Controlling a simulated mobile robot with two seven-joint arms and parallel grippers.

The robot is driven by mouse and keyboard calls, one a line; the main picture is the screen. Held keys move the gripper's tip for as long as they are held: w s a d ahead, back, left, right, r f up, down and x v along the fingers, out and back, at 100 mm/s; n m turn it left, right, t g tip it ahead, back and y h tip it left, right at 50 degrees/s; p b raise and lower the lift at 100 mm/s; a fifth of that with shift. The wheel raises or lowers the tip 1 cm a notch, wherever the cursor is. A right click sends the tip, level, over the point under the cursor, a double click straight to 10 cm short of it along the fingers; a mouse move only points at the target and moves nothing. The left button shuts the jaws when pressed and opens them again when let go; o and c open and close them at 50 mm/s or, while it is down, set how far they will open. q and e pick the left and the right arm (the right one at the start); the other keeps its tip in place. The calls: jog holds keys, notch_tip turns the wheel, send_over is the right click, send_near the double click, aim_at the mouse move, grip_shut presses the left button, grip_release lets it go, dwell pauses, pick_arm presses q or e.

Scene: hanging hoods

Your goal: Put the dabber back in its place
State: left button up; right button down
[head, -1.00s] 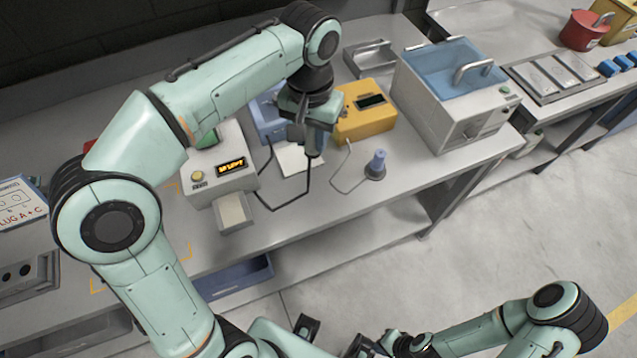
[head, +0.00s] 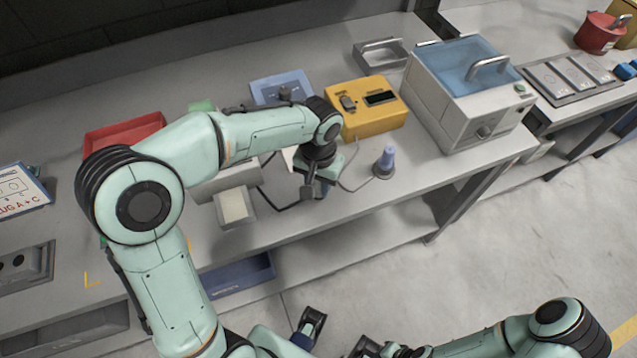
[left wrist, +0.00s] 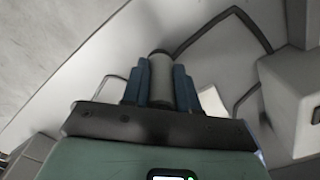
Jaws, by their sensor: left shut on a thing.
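My left gripper (head: 316,188) is over the front part of the bench. In the left wrist view its two blue fingers are shut on a grey cylinder (left wrist: 161,82) with a dark end; I take this for the dabber. A dark cable (left wrist: 207,27) passes close behind its end; whether it joins there I cannot tell. In the head view the gripper hides most of the held piece. A purple-blue handled piece (head: 387,158) stands upright on a round base, right of the gripper.
A yellow box (head: 366,118) and a lidded bath (head: 470,110) stand behind and right. A red tray (head: 124,132) and blue box (head: 281,88) are farther back. Bare bench lies right of the round base.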

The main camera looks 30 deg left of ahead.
pick_arm(q)
jog(key=shift+f, duration=0.2)
jog(key=shift+f, duration=0.15)
jog(key=o, duration=0.9)
jog(key=shift+c, duration=0.2)
jog(key=shift+r, duration=0.45)
notch_tip(320, 180, up, 12)
jog(key=shift+f+p, duration=0.2)
jog(key=shift+p, duration=0.8)
